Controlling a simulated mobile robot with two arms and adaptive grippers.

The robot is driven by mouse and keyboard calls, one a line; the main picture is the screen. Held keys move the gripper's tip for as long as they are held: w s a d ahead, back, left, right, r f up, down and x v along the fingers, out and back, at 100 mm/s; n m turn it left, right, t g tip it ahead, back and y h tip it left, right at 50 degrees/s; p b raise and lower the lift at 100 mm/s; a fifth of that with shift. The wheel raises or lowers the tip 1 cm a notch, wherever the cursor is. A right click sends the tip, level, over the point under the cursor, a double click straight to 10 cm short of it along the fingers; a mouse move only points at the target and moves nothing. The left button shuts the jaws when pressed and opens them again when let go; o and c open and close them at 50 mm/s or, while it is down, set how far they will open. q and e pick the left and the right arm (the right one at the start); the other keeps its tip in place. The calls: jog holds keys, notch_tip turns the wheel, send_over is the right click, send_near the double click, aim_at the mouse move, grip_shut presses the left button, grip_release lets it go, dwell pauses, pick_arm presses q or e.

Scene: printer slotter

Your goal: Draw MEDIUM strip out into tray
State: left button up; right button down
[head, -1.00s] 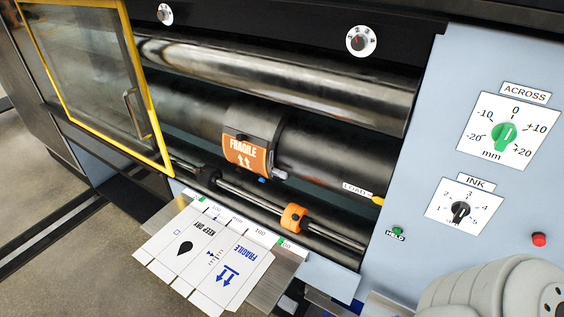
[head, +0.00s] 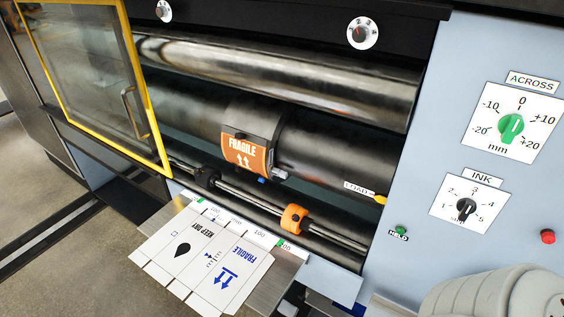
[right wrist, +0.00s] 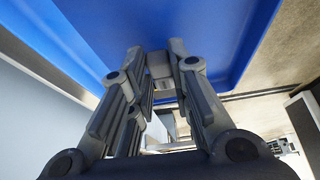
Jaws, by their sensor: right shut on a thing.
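My right gripper (right wrist: 162,75) shows in the right wrist view, over the blue tray (right wrist: 235,25). Its fingers are close together on a small grey piece (right wrist: 160,58) between the tips. No marking on that piece can be read, so I cannot tell whether it is the MEDIUM strip. In the head view only a pale part of my right arm shows at the bottom right; its gripper is out of that frame. My left gripper is in neither view.
The printer's orange FRAGILE plate (head: 244,153) sits on the dark cylinder, behind an open yellow-framed door (head: 95,85). A printed white carton (head: 205,258) lies on the feed table. The side panel has an ACROSS dial (head: 511,127), an INK dial (head: 466,209) and a red button (head: 547,236).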

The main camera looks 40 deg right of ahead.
jog(key=shift+f, duration=0.15)
jog(key=shift+f+b, duration=0.75)
jog(key=shift+f, duration=0.15)
jog(key=c, duration=1.3)
grip_release()
jog(key=shift+o, duration=0.2)
jog(key=shift+r, duration=0.2)
jog(key=v, duration=1.1)
jog(key=shift+s+r, duration=0.15)
jog(key=shift+r, duration=0.15)
